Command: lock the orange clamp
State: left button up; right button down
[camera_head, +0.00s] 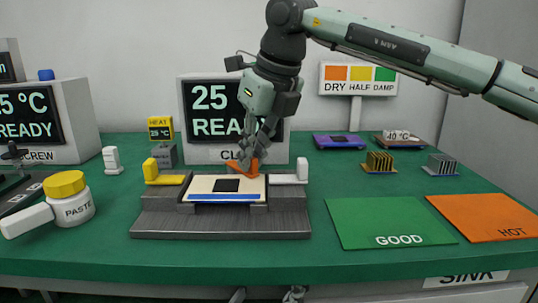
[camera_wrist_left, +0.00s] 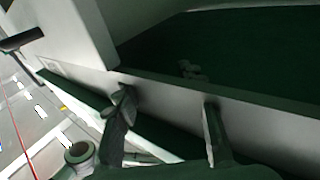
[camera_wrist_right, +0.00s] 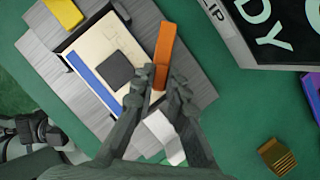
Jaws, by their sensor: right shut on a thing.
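The orange clamp (camera_head: 243,169) is a small bar at the back edge of the cream board (camera_head: 205,186) on the grey stepped fixture. It also shows in the right wrist view (camera_wrist_right: 164,45), lying beside the board's edge. My right gripper (camera_head: 250,150) reaches down from above with its fingers at the clamp. In the right wrist view the fingertips (camera_wrist_right: 157,95) are shut on one end of the orange bar, hiding part of it. My left gripper (camera_wrist_left: 166,100) is away from the fixture, with its fingers apart and nothing between them.
A yellow clamp (camera_head: 151,171) and a white clamp (camera_head: 302,170) flank the board. The display (camera_head: 205,120) stands close behind. A paste jar (camera_head: 72,200) is at left. Green (camera_head: 385,222) and orange (camera_head: 490,215) mats lie at right. The table's front strip is clear.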

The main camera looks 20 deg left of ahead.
pick_arm(q)
jog(key=shift+d, duration=0.35)
pick_arm(e)
jog(key=shift+s+a, duration=0.1)
pick_arm(q)
jog(key=shift+w, duration=0.1)
pick_arm(e)
jog(key=c, duration=1.5)
grip_release()
jog(key=shift+c, duration=0.2)
pick_arm(q)
jog(key=shift+f, duration=0.1)
pick_arm(e)
jog(key=v, duration=1.2)
jog(key=shift+s, duration=0.1)
